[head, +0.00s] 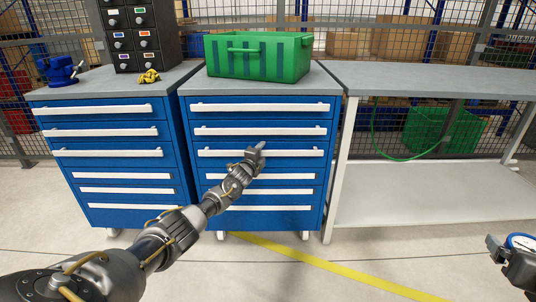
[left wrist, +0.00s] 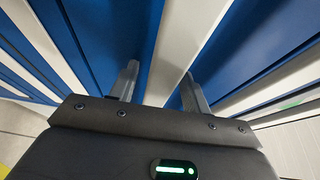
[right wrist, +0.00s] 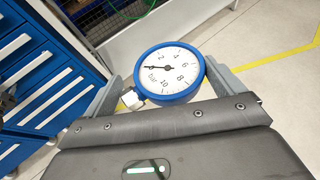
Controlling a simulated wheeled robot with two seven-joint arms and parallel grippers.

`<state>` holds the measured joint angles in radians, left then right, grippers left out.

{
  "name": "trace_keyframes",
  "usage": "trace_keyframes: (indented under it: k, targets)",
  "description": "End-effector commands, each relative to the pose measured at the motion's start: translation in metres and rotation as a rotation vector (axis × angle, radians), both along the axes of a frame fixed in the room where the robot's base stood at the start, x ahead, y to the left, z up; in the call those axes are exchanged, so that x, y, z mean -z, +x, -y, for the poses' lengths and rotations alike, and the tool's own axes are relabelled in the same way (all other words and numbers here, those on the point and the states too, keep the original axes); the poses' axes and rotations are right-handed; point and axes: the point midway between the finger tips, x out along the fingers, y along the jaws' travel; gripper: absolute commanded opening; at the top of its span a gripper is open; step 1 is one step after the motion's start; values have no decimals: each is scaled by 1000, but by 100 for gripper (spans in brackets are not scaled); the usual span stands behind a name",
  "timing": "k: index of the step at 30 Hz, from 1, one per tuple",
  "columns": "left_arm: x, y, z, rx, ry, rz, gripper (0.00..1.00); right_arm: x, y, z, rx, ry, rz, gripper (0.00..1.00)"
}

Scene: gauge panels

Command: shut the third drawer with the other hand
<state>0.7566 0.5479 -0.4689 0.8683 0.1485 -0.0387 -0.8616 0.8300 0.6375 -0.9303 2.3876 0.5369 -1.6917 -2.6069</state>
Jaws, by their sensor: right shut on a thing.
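The middle blue cabinet (head: 195,165) has a stack of drawers with white handle strips. Its third drawer from the top (head: 215,164) has a handle (head: 225,153) partly covered by my left gripper (head: 262,146). I cannot tell how far this drawer stands out. In the left wrist view my left gripper (left wrist: 160,82) has its fingers apart, with a white strip (left wrist: 172,50) running between and beyond them. Whether they touch it is unclear. My right gripper (right wrist: 165,85) is shut on a round blue-rimmed pressure gauge (right wrist: 170,72), its needle near zero; the gauge also shows in the head view (head: 521,242).
A similar blue cabinet (head: 113,120) stands at left, with dark bins (head: 140,38) and a blue vise (head: 60,70) on top. A green crate (head: 258,57) sits on the middle cabinet. A grey workbench (head: 430,80) stands at right. The floor in front is clear.

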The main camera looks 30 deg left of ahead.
Motion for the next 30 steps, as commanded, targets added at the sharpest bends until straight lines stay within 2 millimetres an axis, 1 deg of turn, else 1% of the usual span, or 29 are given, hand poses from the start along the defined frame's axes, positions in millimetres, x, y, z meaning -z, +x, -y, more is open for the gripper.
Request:
trace_keyframes:
  k: [7,11,14,17,24,27,30]
  targets:
    - [1,0,1,1,1,-2,47,-1,0,0,0,1,2,63]
    - [1,-7,3,3,1,-3,47,-6,0,1,1,1,2,63]
    - [0,-20,4,3,3,-5,47,-14,0,1,1,1,2,63]
    - [-1,-37,8,5,2,-5,47,-22,0,1,1,1,2,63]
    - [-1,-85,16,4,1,-3,47,-37,0,1,1,1,2,63]
    - [0,-100,19,2,1,-3,47,-40,0,1,1,1,2,63]
    - [0,-111,20,0,2,-1,47,-42,0,1,1,1,2,63]
